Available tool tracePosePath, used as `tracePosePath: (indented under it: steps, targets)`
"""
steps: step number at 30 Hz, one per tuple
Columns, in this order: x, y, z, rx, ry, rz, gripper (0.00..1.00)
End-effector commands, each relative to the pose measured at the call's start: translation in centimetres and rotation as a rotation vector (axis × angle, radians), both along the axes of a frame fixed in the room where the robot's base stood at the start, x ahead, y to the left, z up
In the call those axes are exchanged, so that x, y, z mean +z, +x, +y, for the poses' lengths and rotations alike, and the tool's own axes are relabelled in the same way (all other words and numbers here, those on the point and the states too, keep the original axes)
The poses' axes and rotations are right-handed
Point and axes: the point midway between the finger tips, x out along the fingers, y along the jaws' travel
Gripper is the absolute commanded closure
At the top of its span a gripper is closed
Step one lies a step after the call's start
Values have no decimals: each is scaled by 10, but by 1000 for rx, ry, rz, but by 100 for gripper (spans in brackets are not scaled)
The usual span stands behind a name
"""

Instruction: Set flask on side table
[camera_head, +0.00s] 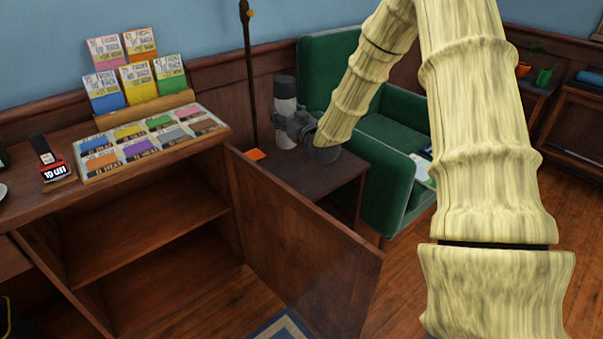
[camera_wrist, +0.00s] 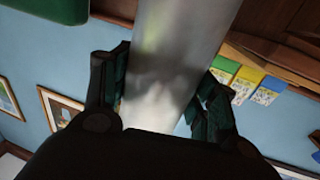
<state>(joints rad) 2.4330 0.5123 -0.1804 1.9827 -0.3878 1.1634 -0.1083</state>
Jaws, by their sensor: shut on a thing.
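The flask (camera_head: 285,100) is a tall cylinder with a dark top and a pale grey body. It is upright over the side table (camera_head: 318,180), a small dark wood table between the bookcase and the green armchair. My gripper (camera_head: 290,125) is shut around the flask's middle from the right. In the wrist view the shiny metal flask (camera_wrist: 178,60) lies between both fingers. The flask's base appears at or close to the tabletop; I cannot tell whether it touches.
A small orange item (camera_head: 256,154) lies on the side table's left edge. An open cabinet door (camera_head: 300,245) stands in front of the table. The green armchair (camera_head: 385,135) is right behind it. A thin dark pole (camera_head: 247,80) rises at the left. A card display (camera_head: 150,143) tops the bookcase.

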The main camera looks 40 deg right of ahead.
Motion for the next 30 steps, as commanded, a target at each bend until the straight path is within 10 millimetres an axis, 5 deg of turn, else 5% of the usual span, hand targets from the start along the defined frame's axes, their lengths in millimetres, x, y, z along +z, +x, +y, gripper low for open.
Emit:
tracePosePath:
  steps: [1,6,20,30]
  targets:
    - [-19,0,0,0,0,-2,78]
    - [-47,-1,-2,-1,0,-2,78]
    - [-77,-1,-2,-2,0,-1,78]
    - [-127,-1,-2,-2,1,0,78]
